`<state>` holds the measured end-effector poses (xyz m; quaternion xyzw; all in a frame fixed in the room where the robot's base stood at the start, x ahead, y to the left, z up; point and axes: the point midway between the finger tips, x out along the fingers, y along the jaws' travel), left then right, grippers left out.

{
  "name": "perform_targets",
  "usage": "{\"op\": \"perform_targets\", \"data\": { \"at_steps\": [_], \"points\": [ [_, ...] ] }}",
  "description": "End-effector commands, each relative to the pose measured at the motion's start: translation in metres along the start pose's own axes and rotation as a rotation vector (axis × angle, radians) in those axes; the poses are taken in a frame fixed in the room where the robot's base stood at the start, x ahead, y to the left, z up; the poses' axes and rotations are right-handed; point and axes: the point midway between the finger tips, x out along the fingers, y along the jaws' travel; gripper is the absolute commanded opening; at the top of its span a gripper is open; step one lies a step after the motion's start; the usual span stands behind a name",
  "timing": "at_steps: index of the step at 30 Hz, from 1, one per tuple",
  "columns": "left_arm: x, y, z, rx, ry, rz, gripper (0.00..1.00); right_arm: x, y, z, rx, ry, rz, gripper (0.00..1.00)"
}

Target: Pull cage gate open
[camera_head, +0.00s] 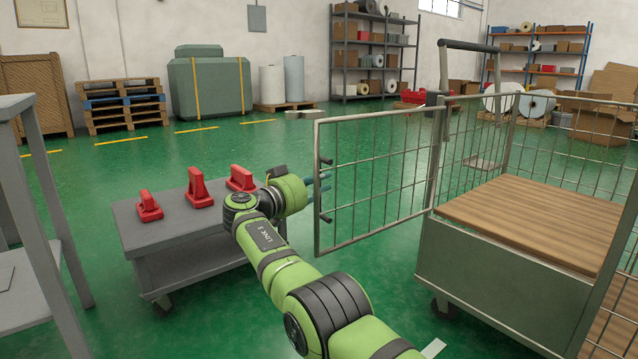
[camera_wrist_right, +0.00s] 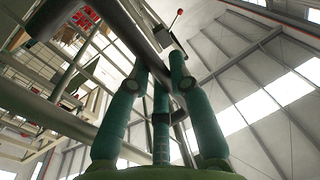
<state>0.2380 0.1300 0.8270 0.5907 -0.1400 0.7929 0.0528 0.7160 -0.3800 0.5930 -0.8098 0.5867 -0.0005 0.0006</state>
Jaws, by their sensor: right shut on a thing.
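The cage gate (camera_head: 374,117) is a metal-framed wire-mesh panel in the head view. It joins the cage trolley (camera_head: 500,289) at a post on its right and stands swung out to the left, with the trolley's near side open. My right gripper (camera_head: 322,182) is at the gate's free left edge, between two dark pegs. It is shut on the gate's edge bar or handle; the gate frame partly hides the fingers. In the right wrist view, the green fingers (camera_wrist_right: 158,82) close around a grey bar (camera_wrist_right: 150,42). My left gripper is out of view.
A grey cart (camera_head: 180,240) with several red clamp-like parts (camera_head: 198,188) stands left of the gate, close to my right arm. A grey table (camera_head: 22,200) is at the far left. Green floor is clear behind the gate. Shelves (camera_head: 375,55) line the back wall.

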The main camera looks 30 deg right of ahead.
Motion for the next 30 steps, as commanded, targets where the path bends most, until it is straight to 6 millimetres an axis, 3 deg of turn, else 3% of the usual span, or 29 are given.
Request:
{"op": "perform_targets", "data": {
  "at_steps": [7,8,9,22,26,30],
  "points": [
    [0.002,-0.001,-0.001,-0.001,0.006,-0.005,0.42,-0.003,-0.002,0.003,-0.003,-0.005,-0.008,0.00],
    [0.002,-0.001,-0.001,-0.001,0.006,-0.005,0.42,-0.003,-0.002,0.003,-0.003,-0.005,-0.008,0.29],
    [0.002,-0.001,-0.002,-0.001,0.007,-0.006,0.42,-0.003,-0.002,0.003,-0.003,-0.005,-0.007,0.45],
    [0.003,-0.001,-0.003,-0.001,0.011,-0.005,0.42,-0.004,-0.001,0.001,0.000,0.000,-0.003,0.46],
    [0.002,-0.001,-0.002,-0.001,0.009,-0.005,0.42,-0.014,-0.002,0.001,0.000,0.001,-0.004,0.46],
    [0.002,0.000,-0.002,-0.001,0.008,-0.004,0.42,-0.036,-0.002,0.002,0.001,-0.001,-0.007,0.46]
  ]
}}
